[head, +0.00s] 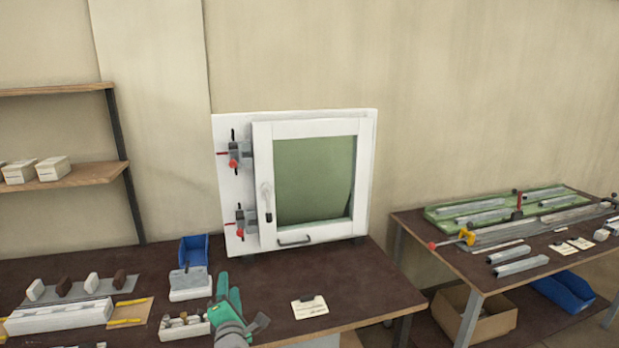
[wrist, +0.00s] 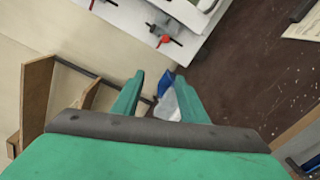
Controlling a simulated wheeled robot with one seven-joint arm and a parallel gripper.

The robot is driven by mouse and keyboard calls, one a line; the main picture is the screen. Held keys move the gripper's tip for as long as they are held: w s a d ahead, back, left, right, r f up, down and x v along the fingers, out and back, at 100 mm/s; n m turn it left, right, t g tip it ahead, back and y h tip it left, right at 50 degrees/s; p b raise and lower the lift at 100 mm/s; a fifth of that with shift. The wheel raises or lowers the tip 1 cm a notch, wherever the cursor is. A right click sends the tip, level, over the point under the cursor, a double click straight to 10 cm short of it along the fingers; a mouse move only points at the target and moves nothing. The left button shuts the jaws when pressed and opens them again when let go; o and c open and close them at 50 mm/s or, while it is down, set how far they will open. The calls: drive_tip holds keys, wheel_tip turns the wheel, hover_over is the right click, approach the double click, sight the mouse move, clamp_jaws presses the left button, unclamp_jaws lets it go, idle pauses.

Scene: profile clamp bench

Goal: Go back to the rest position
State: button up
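My gripper (head: 229,290) is over the front part of the dark bench, just right of a small white block tray. Its green fingers point up in the head view. In the wrist view the two fingers (wrist: 158,90) stand apart with a gap between them. Nothing is held; the blue bin and a pale thing show beyond the gap. The task names no object.
A white framed window panel (head: 245,180) with two red-handled clamps stands behind my gripper. A blue bin (head: 193,251), a white block (head: 60,317) and a paper card (head: 309,307) are on the bench (head: 370,285). A second table (head: 440,250) holds metal profiles at right.

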drive_tip(key=s+d+f+m+h, duration=0.1)
drive_tip(key=s+d+f+m, duration=0.2)
drive_tip(key=s+f+m, duration=0.8)
drive_tip(key=s+d+f+m, duration=0.2)
drive_tip(key=s+f+m, duration=0.4)
drive_tip(key=s, duration=0.8)
drive_tip(key=s+d+m+h, duration=0.1)
drive_tip(key=s+d+m, duration=0.2)
drive_tip(key=s, duration=0.7)
drive_tip(key=s+d+m+g+h, duration=0.1)
drive_tip(key=s+d+m, duration=0.1)
drive_tip(key=s+d, duration=0.6)
drive_tip(key=s+d+f+m+h, duration=0.1)
drive_tip(key=s+d+m, duration=0.2)
drive_tip(key=s, duration=0.9)
drive_tip(key=d, duration=0.2)
drive_tip(key=shift+s+d+m+g+h, duration=0.3)
drive_tip(key=shift+d+h, duration=0.05)
drive_tip(key=shift+h, duration=0.05)
